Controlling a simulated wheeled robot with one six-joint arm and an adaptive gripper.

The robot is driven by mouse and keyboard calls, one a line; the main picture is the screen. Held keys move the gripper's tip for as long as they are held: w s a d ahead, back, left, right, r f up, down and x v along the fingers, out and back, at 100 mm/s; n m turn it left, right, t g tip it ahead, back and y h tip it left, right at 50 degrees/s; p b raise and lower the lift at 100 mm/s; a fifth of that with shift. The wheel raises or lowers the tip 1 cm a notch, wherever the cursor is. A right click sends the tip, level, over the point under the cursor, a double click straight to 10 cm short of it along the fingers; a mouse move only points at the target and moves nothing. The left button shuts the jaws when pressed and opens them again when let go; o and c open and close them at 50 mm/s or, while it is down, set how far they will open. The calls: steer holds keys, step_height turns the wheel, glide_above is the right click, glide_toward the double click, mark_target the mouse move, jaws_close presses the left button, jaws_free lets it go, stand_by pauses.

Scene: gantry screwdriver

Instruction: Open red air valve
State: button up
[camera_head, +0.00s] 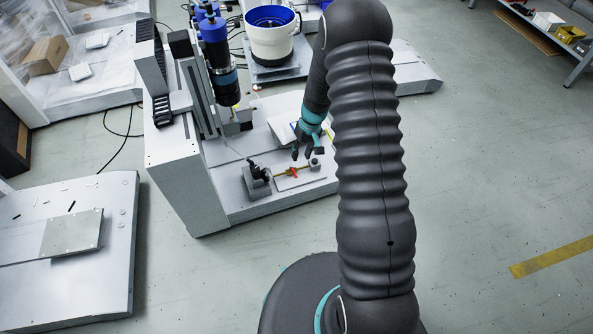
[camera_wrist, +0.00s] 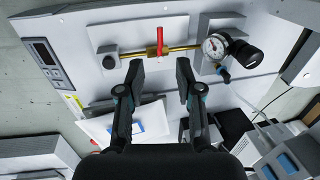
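The red air valve handle (camera_wrist: 160,35) sits on a brass pipe (camera_wrist: 142,52) on the white machine panel in the wrist view. The handle stands across the pipe line there. In the head view the red valve (camera_head: 293,172) is a small spot on the machine's lower deck. My gripper (camera_wrist: 157,68) is open and empty, its two fingertips apart just short of the pipe, one to each side of the valve. In the head view my gripper (camera_head: 302,155) hangs just behind and above the valve.
A pressure gauge (camera_wrist: 214,46) with a black regulator knob (camera_wrist: 249,55) sits right of the valve. A grey block (camera_wrist: 109,60) holds the pipe's left end.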

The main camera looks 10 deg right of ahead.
mark_target(293, 171)
steer(key=f, duration=0.3)
steer(key=a+f, duration=0.1)
steer(key=f, duration=0.5)
steer(key=shift+s+a, duration=0.1)
steer(key=shift+a, duration=0.3)
jaws_close()
